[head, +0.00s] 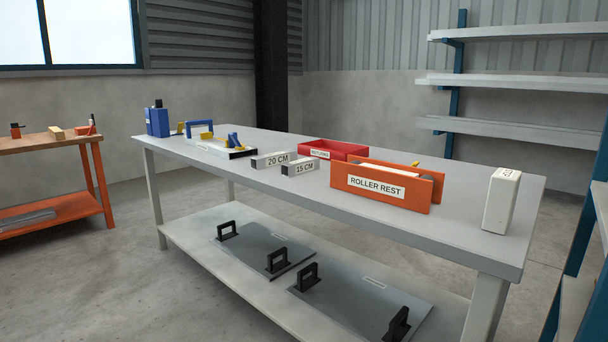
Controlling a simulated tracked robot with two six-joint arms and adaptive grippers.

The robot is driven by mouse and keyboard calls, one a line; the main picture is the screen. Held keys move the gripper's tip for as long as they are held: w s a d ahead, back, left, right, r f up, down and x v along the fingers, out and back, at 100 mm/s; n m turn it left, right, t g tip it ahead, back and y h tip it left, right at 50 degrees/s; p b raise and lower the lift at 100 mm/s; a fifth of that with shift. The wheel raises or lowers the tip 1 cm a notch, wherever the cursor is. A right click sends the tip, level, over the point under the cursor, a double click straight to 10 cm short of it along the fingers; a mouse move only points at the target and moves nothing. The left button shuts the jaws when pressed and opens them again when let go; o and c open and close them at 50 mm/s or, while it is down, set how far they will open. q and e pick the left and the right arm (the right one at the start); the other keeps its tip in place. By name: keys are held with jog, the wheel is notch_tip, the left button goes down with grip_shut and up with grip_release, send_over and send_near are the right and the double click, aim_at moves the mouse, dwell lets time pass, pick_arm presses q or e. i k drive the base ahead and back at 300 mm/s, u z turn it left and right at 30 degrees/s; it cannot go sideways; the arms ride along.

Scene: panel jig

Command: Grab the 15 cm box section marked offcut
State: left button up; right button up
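A short grey box section labelled "15 CM" (301,170) lies on the grey workbench (400,215), near its front edge around the middle. A similar piece labelled "20 CM" (270,160) lies just to its left and slightly behind. No word "offcut" is legible on either piece. Neither of my grippers shows in the head view.
A red tray (338,149) stands behind the 15 CM piece, and an orange "ROLLER REST" holder (382,187) to its right. A white block (501,201) stands at the right end. A white tray with tools (221,150) is left. Handled panels (262,250) lie on the lower shelf.

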aim_at(301, 166)
jog(key=u, duration=0.9)
jog(key=i, duration=1.45)
jog(key=z, duration=0.75)
